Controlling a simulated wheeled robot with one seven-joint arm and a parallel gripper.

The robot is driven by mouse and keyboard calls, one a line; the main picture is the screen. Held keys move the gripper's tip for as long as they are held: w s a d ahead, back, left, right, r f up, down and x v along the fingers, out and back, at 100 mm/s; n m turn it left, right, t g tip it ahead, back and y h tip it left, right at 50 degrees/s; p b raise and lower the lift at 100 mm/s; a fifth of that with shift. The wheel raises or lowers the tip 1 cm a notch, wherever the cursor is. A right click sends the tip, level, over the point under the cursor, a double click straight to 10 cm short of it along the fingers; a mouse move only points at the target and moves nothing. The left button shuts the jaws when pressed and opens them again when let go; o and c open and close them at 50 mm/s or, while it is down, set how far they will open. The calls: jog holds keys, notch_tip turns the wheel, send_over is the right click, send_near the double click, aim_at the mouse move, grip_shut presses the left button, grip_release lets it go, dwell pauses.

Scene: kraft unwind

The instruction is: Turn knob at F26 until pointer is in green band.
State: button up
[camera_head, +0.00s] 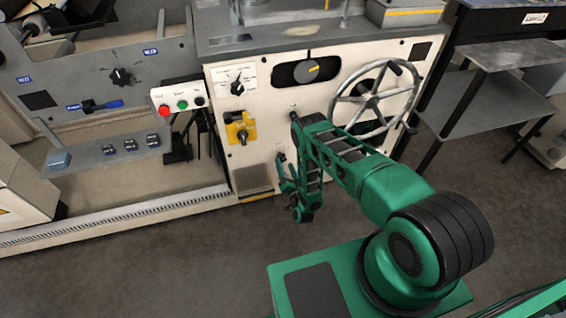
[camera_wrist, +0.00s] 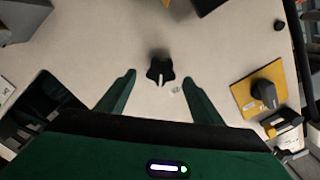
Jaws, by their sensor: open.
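A small black knob (camera_head: 294,117) with a tag above it sits on the cream machine panel (camera_head: 270,150). I take it for F26; the tag is too small to read. The wrist view shows a black lobed knob (camera_wrist: 160,70) with a white mark, beside a small pale tag. My gripper (camera_wrist: 158,78) is open and empty, its green fingertips to either side of the knob in that view. I cannot tell the remaining distance. In the head view my gripper (camera_head: 281,172) is low before the panel.
A large spoked handwheel (camera_head: 374,98) is right of the knob. A yellow-plated switch (camera_head: 241,127), a scaled dial (camera_head: 237,86) and a red-green-black button box (camera_head: 181,103) lie to the left. A shelf stand (camera_head: 490,100) is at right. Floor in front is clear.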

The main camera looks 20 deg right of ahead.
jog(key=s, duration=0.6)
jog(key=shift+s+f, duration=0.1)
jog(key=shift+s, duration=0.05)
dwell(0.3)
